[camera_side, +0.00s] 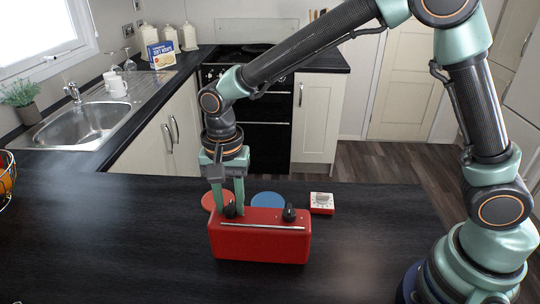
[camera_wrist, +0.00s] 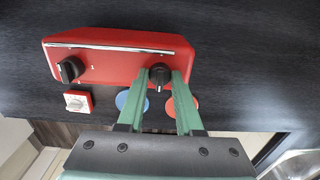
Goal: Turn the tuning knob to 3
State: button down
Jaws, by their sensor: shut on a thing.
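A red radio (camera_side: 260,240) stands on the dark worktop, with two black knobs on its top face. My gripper (camera_side: 229,206) comes down from above, its green fingers closed on either side of one black knob (camera_side: 231,211), the left one in the side view. In the wrist view this held knob (camera_wrist: 160,73) sits between the fingertips (camera_wrist: 163,80), with a pale mark on its lower end. The other knob (camera_wrist: 70,70) is free and has small white marks beside it. I cannot read which knob is for tuning, nor any numbers.
A red disc (camera_side: 209,200), a blue disc (camera_side: 269,199) and a small red-and-white dial box (camera_side: 321,203) lie behind the radio. A wire basket (camera_side: 5,178) is at the far left. The worktop to the radio's right is clear.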

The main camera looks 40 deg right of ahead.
aim_at(231, 204)
jog(key=c, duration=0.5)
grip_release()
jog(key=shift+c, duration=0.2)
jog(key=shift+r, duration=0.15)
notch_tip(231, 204, up, 12)
jog(key=s+d+n+t, duration=0.2)
jog(key=s+d+n, duration=0.2)
jog(key=d, duration=0.6)
jog(key=s+d+n+t, duration=0.3)
jog(key=s+d+n, duration=0.2)
jog(key=d, duration=0.5)
jog(key=shift+s+d+r+t, duration=0.15)
jog(key=shift+s+r+t, duration=0.15)
jog(key=shift+s+r, duration=0.15)
